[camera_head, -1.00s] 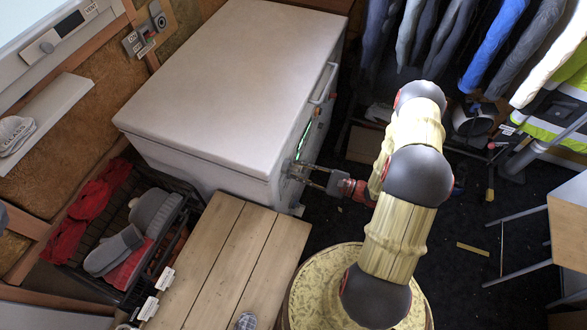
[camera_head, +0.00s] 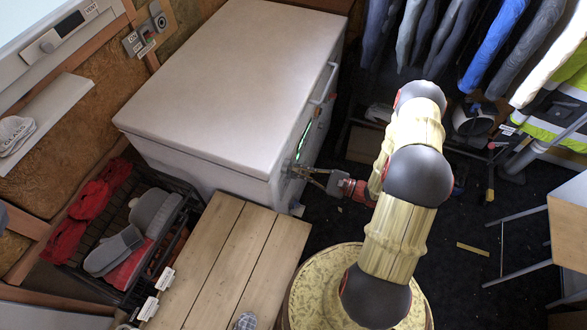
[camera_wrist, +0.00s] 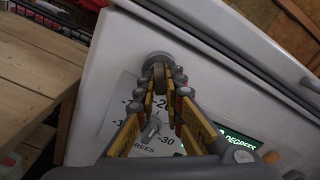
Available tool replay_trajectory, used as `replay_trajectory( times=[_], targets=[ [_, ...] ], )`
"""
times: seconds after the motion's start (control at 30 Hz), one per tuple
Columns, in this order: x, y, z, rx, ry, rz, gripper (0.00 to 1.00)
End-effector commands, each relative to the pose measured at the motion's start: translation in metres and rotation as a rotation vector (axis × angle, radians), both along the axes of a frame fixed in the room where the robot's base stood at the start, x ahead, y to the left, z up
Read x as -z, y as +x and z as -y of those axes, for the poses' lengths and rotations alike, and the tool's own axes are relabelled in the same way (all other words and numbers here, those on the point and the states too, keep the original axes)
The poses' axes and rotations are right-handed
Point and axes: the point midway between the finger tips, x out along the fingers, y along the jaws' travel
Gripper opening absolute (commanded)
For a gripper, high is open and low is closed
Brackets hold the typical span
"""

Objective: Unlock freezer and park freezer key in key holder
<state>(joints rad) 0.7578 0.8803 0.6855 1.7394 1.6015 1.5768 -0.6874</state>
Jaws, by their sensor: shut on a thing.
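The white chest freezer (camera_head: 235,85) stands with its lid down. My gripper (camera_head: 294,170) is at the near end of its control panel side. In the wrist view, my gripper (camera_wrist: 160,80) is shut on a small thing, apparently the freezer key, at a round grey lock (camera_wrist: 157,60). The fingers cover most of the key, so its shape and how far it sits in the lock cannot be told. A temperature dial (camera_wrist: 151,127) with degree marks lies between and below the fingers. I cannot make out a key holder for certain.
A wooden bench (camera_head: 235,255) stands in front of the freezer, beside a dark crate (camera_head: 120,225) with gloves. Clothes hang at the upper right above dark floor. A lit green display (camera_wrist: 238,138) is beside the dial. The freezer handle (camera_head: 325,83) is on its right side.

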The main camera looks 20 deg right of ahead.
Motion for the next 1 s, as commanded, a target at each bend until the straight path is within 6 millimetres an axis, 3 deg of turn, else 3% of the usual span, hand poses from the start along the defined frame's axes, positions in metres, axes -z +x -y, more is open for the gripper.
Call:
replay_trajectory(
  times=[0.27, 1.0],
  targets=[
    [0.0005, -0.0001, 0.0, 0.0, -0.016, 0.016, 0.0],
    [0.001, -0.0002, -0.0001, -0.001, -0.284, 0.281, 0.0]
  ],
)
